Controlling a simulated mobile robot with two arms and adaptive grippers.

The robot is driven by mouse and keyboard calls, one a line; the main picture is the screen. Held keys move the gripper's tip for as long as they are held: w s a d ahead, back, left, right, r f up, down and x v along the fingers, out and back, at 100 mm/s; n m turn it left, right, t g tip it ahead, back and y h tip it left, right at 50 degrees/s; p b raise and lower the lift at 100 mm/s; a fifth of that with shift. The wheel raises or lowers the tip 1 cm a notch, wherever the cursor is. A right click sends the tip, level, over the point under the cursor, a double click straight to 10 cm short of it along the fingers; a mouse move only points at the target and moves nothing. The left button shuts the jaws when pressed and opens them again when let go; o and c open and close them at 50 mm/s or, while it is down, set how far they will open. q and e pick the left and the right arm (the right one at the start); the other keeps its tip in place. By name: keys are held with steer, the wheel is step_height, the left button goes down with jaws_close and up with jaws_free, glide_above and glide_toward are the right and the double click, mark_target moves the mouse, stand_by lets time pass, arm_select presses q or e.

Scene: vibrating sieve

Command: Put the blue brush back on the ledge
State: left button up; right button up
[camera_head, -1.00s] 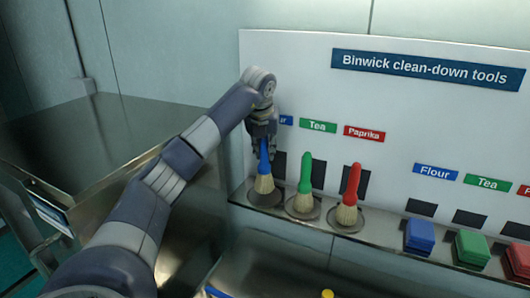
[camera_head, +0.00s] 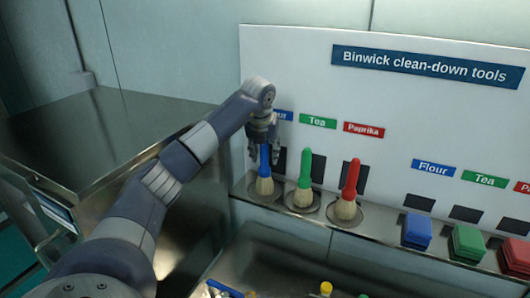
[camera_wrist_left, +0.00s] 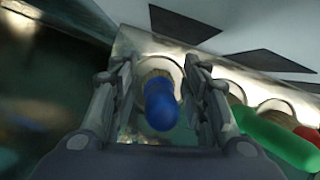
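The blue brush (camera_head: 264,170) stands upright, bristles down, on the ledge (camera_head: 284,208) at its left end, under the partly hidden blue label. In the left wrist view the blue brush (camera_wrist_left: 161,104) shows end-on between the fingers, over a round spot on the ledge. My left gripper (camera_head: 263,150) is around the top of its handle. Its fingers (camera_wrist_left: 160,95) are spread, with gaps on both sides of the handle. My right gripper is not in view.
A green brush (camera_head: 304,180) and a red brush (camera_head: 349,190) stand just right of the blue one. Blue (camera_head: 416,231), green (camera_head: 468,243) and red (camera_head: 516,257) blocks sit farther right. A white board (camera_head: 300,70) rises behind. A metal cabinet (camera_head: 100,130) stands left.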

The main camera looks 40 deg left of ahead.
arm_select(q)
steer(key=shift+r, duration=0.25)
steer(key=b+v, duration=0.2)
steer(key=v, duration=0.1)
steer(key=shift+d+r, duration=0.15)
steer(key=shift+r, duration=0.05)
steer(key=b+v, duration=0.2)
steer(key=v, duration=0.6)
steer(key=shift+r, duration=0.2)
steer(key=shift+s+f, duration=0.1)
steer(key=shift+s, duration=0.1)
